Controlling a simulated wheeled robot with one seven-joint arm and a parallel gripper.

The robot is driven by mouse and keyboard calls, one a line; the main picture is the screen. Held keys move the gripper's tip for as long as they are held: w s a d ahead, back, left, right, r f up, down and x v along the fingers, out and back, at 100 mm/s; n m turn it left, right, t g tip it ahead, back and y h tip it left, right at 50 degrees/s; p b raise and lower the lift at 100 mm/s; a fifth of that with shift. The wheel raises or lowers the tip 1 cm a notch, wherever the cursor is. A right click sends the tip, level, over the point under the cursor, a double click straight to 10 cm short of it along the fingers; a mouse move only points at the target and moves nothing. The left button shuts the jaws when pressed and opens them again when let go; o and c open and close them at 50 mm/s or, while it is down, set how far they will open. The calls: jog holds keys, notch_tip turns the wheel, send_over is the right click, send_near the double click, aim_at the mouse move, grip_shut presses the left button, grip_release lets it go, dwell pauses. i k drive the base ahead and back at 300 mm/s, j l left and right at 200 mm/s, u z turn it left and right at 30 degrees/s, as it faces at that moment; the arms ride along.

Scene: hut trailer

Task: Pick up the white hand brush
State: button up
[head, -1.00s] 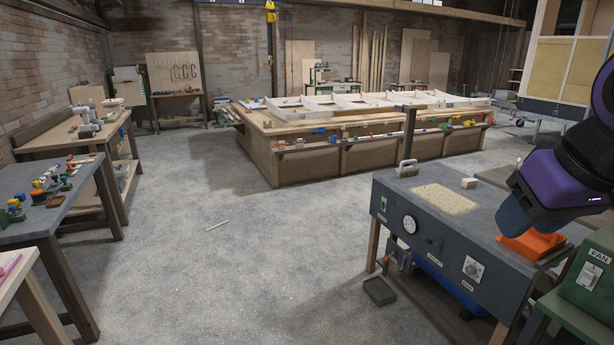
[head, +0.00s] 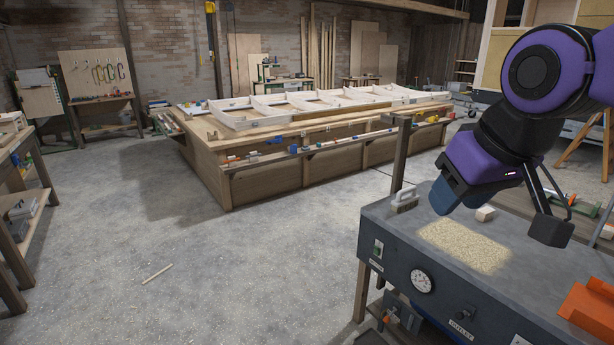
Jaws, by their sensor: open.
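The white hand brush (head: 404,200) rests on the grey top of the dark workbench (head: 385,222), near its far left corner. Its pale handle is uppermost. My gripper (head: 446,196), a blue-grey end on my purple wrist, hangs above the bench to the right of the brush. It is open and apart from the brush, and no object shows in it. Its fingers are hard to make out from this angle.
A patch of sawdust (head: 464,246) and a small pale block (head: 485,213) lie on the bench right of the brush. An orange part (head: 590,308) is at the right. A dark post (head: 402,155) stands just behind the brush. The floor at left is clear except for a stick (head: 157,273).

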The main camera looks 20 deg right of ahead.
aim_at(398, 205)
jog(key=i+z, duration=0.15)
jog(key=i, duration=0.3)
jog(key=i+j+z, duration=0.15)
jog(key=i, duration=0.3)
jog(key=i+j+z, duration=0.15)
jog(key=i, duration=0.3)
jog(key=i+j+z, duration=0.15)
jog(key=i+z, duration=0.25)
jog(key=i+j+z, duration=0.25)
jog(key=z, duration=0.15)
jog(key=i+j+z, duration=0.25)
jog(key=j+z, duration=0.15)
jog(key=i+j+z, duration=0.2)
jog(key=j+z, duration=0.2)
